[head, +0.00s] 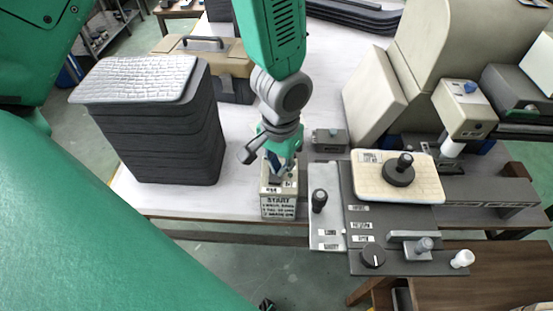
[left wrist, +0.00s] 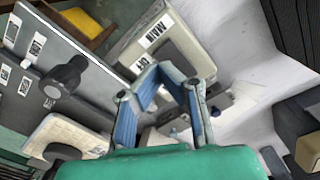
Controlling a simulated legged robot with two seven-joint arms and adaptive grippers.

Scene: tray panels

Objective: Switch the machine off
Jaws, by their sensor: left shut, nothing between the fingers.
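A small cream switch box (head: 279,206) with a START label on its front stands at the table's front edge. My left gripper (head: 280,172) points down at the top of this box, shut and empty. In the left wrist view its blue-padded fingers (left wrist: 168,82) overlap the box and hide part of its top. I cannot tell whether they touch it. My right gripper is not in view.
Right of the box is a grey panel (head: 327,227) with a black-knobbed lever (head: 319,201), a dial (head: 373,254) and a cream plate (head: 427,183). A stack of dark trays (head: 160,135) stands at left. A large cream machine (head: 436,60) stands behind.

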